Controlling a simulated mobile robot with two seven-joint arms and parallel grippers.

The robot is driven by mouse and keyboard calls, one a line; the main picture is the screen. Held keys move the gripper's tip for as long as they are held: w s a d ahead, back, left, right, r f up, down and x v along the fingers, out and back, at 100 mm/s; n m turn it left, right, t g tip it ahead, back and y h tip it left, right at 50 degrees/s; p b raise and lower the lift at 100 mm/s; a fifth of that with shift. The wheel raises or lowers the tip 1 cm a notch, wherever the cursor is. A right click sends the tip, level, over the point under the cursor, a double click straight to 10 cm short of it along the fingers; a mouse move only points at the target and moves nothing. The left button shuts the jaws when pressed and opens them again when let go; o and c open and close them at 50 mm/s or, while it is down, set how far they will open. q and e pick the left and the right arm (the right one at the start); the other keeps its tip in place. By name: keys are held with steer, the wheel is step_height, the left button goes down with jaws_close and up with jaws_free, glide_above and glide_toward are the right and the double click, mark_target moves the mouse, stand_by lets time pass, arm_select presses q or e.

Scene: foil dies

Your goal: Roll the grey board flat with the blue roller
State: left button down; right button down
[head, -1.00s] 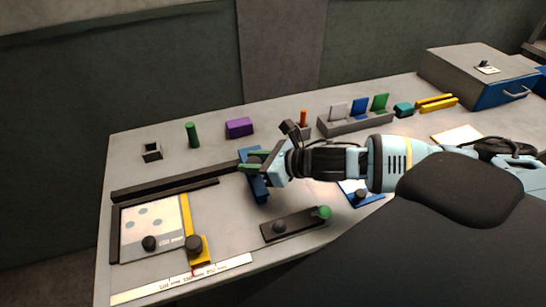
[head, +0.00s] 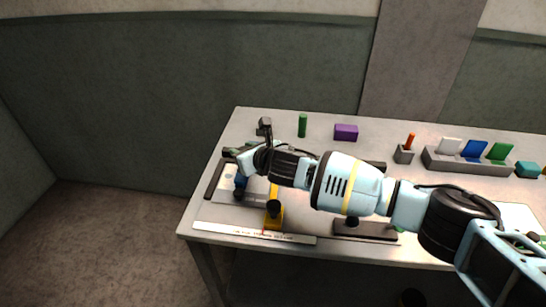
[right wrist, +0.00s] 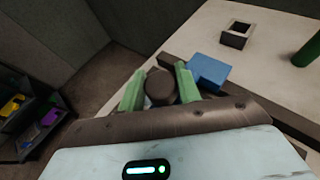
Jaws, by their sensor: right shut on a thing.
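The blue roller (head: 240,183) is over the grey board (head: 257,190), at the left end of the table. My right gripper (head: 242,161) is shut on the roller and hides part of it and of the board. In the right wrist view a blue end of the roller (right wrist: 209,72) shows beyond the green fingers, and a dark round piece (right wrist: 160,86) shows between them. I cannot tell whether the roller touches the board. My left gripper is not in view.
A yellow piece with a black knob (head: 273,210) stands at the board's right edge. A pale strip (head: 250,234) lies along the front edge. A dark holder (head: 366,231) is right of it. Behind stand a green cylinder (head: 302,125) and a purple block (head: 346,132).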

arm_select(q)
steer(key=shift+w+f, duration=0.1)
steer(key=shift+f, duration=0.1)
arm_select(e)
steer(key=shift+w+a, duration=0.25)
steer(key=shift+a, duration=0.85)
steer(key=shift+w+a, duration=0.2)
steer(key=shift+a, duration=0.85)
steer(key=c, duration=1)
jaws_free()
steer(key=shift+d, duration=0.1)
steer(key=shift+s+d+r, duration=0.25)
steer(key=shift+s+r, duration=0.05)
steer(key=shift+s, duration=0.1)
steer(key=p+v, duration=0.1)
steer(key=v, duration=0.4)
steer(key=shift+s+d+r, duration=0.1)
steer(key=shift+r, duration=0.05)
steer(key=shift+s+d+r+p, duration=0.1)
steer(key=shift+s+d+p, duration=0.15)
steer(key=shift+s+p, duration=0.25)
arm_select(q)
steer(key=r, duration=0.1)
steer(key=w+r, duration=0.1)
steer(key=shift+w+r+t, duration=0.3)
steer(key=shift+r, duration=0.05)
